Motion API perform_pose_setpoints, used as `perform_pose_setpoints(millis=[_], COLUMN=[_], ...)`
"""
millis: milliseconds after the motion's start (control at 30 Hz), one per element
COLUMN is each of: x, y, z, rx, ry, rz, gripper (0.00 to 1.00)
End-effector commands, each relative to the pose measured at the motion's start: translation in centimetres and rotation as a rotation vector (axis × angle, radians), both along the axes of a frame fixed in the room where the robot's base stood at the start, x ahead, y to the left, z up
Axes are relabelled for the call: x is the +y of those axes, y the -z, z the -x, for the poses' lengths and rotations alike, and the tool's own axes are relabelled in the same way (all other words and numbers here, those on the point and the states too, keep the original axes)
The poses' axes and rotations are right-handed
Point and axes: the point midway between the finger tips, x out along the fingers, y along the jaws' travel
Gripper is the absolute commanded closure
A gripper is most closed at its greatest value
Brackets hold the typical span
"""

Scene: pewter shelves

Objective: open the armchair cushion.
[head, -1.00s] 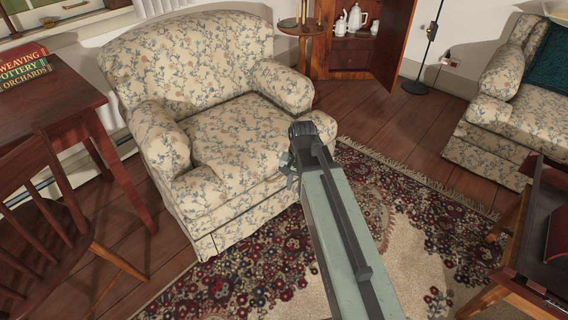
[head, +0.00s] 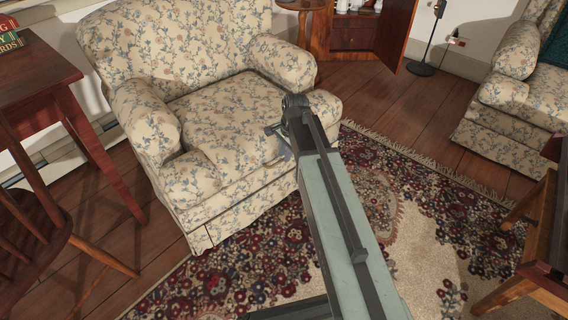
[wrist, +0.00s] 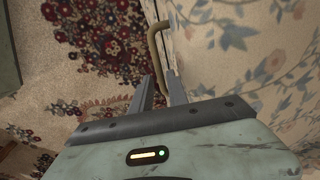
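The armchair cushion (head: 225,115) is a cream floral seat pad between the armrests of the armchair (head: 165,45). In the wrist view, pale floral fabric (wrist: 250,60) fills the right side. A bent brass-coloured handle (wrist: 155,40) stands out beside that fabric. My gripper (head: 277,132) is at the front right of the seat in the head view. Its two fingers (wrist: 160,82) are apart in the wrist view, with the lower part of the handle showing between them. I see a gap beside the handle; contact is not clear.
A wooden table (head: 40,85) and chair (head: 30,240) stand left of the armchair. A second floral seat (head: 515,105) and a dark wooden piece of furniture (head: 545,270) are at right. A patterned rug (head: 240,270) covers the floor in front, with bare boards (head: 405,115) behind it.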

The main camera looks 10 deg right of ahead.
Motion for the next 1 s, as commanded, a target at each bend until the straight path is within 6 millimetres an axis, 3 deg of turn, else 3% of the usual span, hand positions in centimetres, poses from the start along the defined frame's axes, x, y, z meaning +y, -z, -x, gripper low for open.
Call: perform_pose_setpoints(millis=[67, 333, 400, 1000], x=[0.00, -0.06, -0.07, -0.23], y=[1.36, 1.15, 1.14, 1.18], z=[-0.19, -0.21, -0.20, -0.06], rx=[0.000, 0.000, 0.000, 0.004], ry=[0.001, 0.002, 0.002, 0.003], rz=[0.000, 0.001, 0.000, 0.001], gripper=[0.80, 0.80, 1.00, 1.00])
